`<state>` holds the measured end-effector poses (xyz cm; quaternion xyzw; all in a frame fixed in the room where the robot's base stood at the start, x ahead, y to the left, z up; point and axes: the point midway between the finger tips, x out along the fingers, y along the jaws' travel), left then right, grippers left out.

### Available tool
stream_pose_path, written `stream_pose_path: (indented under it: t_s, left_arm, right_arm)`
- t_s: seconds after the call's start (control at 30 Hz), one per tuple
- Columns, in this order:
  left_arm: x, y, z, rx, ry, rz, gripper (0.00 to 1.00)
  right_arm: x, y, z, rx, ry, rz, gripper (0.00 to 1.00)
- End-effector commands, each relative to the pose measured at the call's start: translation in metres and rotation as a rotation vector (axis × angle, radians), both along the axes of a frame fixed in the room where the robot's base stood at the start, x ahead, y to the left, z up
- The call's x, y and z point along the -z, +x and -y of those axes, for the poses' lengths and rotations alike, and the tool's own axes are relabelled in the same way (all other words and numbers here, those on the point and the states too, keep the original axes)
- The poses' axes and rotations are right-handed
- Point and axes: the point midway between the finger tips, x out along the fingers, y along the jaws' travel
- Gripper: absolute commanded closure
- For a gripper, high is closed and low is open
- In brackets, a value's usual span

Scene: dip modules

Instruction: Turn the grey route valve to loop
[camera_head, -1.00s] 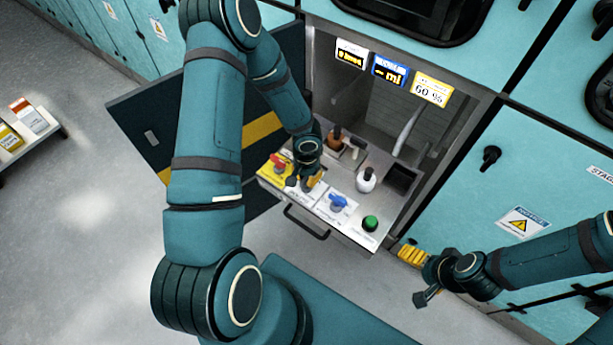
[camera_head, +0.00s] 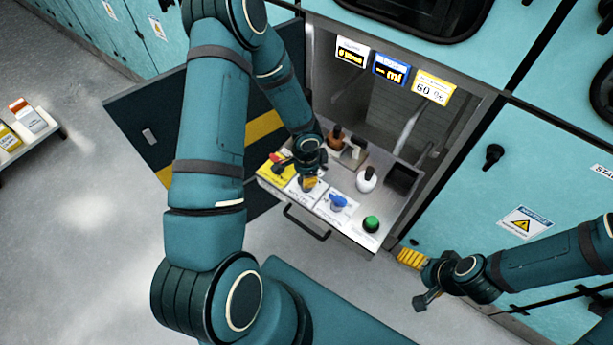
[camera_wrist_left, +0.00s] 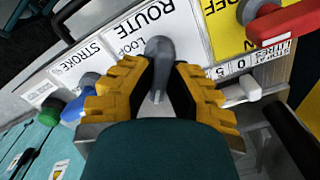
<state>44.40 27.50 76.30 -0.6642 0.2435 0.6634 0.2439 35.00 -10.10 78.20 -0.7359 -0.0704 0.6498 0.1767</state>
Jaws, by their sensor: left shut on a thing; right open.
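The grey route valve (camera_wrist_left: 159,62) stands on a white plate marked ROUTE (camera_wrist_left: 130,25) in the left wrist view, with the word LOOP beside it. My left gripper (camera_wrist_left: 157,92) has its yellow fingers shut on the valve's grey handle. In the head view my left gripper (camera_head: 309,182) is over the drawer-like panel (camera_head: 345,232), between the red and blue knobs, and hides most of the valve. My right gripper (camera_head: 425,298) is open and empty, low at the right, away from the panel.
Beside the valve are a red handle (camera_wrist_left: 284,25) on a yellow plate, a blue knob (camera_head: 338,202) and a green button (camera_head: 371,223). A white bottle (camera_head: 367,179) and brown bottle (camera_head: 336,138) stand behind. Three display signs (camera_head: 391,70) hang above. An open door (camera_head: 150,120) is at left.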

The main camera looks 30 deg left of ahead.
Motion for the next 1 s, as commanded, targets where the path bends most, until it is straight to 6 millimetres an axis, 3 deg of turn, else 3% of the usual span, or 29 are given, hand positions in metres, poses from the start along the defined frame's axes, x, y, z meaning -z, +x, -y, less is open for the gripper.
stream_pose_path:
  t_s: [0.6, 1.0]
  left_arm:
    - [0.000, -0.001, 0.001, 0.581, -0.001, -0.004, 1.00]
    - [0.001, -0.002, 0.001, 0.860, -0.002, -0.004, 1.00]
  right_arm:
    - [-0.009, 0.003, 0.000, 0.004, -0.002, 0.006, 0.08]
    - [-0.016, 0.005, 0.001, 0.010, -0.003, 0.012, 0.08]
